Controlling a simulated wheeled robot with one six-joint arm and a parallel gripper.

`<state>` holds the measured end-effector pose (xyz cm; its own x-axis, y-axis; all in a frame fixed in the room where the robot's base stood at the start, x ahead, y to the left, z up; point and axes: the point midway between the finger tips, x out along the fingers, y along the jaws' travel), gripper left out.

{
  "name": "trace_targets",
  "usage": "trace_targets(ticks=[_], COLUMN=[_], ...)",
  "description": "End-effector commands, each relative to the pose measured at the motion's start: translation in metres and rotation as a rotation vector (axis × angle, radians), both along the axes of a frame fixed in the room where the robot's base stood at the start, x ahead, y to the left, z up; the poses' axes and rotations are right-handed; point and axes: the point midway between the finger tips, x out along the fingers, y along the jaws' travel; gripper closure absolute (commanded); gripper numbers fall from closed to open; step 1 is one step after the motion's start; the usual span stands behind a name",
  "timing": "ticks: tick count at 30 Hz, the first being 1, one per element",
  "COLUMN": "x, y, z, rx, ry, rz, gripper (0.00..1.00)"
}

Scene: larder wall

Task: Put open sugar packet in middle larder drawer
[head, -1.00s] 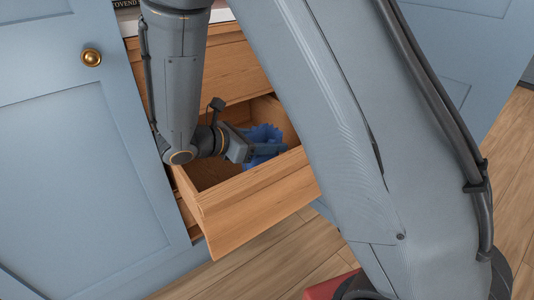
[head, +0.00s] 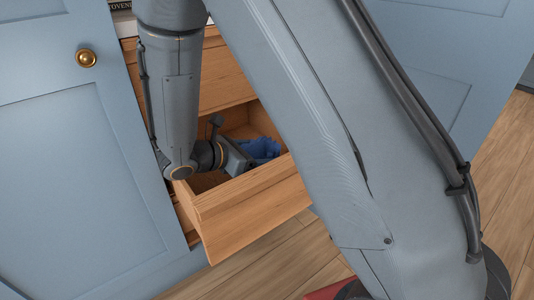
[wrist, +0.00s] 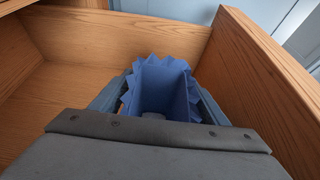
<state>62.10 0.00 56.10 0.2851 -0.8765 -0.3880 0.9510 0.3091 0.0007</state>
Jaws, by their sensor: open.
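The open sugar packet (head: 262,148) is blue with a jagged top edge. It is inside the pulled-out wooden middle drawer (head: 250,210), near the drawer's front and far side. In the wrist view the packet (wrist: 165,88) stands mouth up between my gripper's two fingers, with drawer walls (wrist: 130,32) around it. My gripper (head: 256,160) reaches down into the drawer and its jaws are open around the packet. The packet's base is hidden, so I cannot tell whether it rests on the drawer floor.
Another wooden drawer front (head: 225,75) is above the open drawer. A blue door with a brass knob (head: 86,57) stands at left, and another blue panel (head: 440,60) at right. The wooden floor (head: 290,260) shows below, with a red thing (head: 328,290) at the bottom edge.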

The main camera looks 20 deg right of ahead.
Motion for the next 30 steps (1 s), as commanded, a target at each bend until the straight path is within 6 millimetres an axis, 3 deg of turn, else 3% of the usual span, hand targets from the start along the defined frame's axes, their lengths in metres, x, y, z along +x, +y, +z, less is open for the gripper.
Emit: trace_targets(ticks=[5,21,30], x=[-0.002,-0.030,-0.034], y=[0.007,0.092,0.105], z=[0.007,0.045,0.050], rx=[0.000,0.000,0.000], ry=[-0.001,-0.001,0.000], rz=[0.002,0.002,-0.001], gripper=[0.32,0.32,0.32])
